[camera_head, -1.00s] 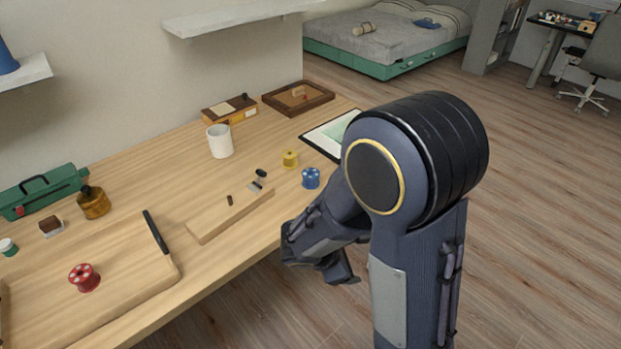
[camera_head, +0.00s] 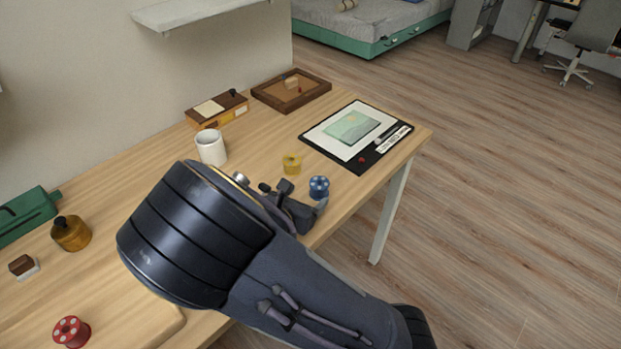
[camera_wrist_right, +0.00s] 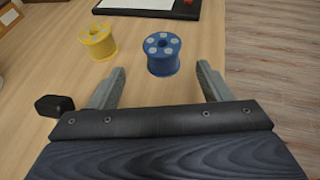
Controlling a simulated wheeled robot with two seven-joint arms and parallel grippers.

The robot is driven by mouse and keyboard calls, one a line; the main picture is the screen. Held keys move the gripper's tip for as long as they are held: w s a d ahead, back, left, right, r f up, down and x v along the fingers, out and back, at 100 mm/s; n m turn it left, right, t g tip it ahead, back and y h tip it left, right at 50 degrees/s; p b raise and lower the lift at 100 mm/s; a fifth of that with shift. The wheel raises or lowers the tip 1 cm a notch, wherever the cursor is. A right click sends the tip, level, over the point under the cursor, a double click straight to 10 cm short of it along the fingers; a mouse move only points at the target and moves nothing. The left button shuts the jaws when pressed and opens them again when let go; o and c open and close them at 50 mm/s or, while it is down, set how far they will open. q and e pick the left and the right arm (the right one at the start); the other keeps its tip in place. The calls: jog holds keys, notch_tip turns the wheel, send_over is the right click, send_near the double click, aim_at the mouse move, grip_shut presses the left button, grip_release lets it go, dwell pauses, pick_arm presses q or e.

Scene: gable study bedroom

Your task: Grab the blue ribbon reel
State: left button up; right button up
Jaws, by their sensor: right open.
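The blue ribbon reel (camera_head: 319,187) stands upright on the wooden desk near its front edge. My right gripper (camera_head: 307,201) is just on the near side of it, partly hidden by my own arm. In the right wrist view the blue reel (camera_wrist_right: 162,54) stands just ahead of the open fingers of my right gripper (camera_wrist_right: 161,78), in line with the gap between them. Nothing is between the fingers. My left gripper is not in view.
A yellow reel (camera_head: 291,163) stands close to the left of the blue one. A white mug (camera_head: 211,147) stands farther back. A black-framed board (camera_head: 357,136) lies to the right. A dark small block (camera_wrist_right: 54,105) lies left of the gripper. A red reel (camera_head: 71,331) is at front left.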

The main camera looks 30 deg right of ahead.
aim_at(315, 191)
jog(key=b+x, duration=0.1)
jog(key=x, duration=0.6)
jog(key=shift+d+f, duration=0.2)
jog(key=shift+d, duration=0.1)
jog(key=c, duration=1.1)
jog(key=shift+o, duration=0.2)
jog(key=shift+r, duration=0.15)
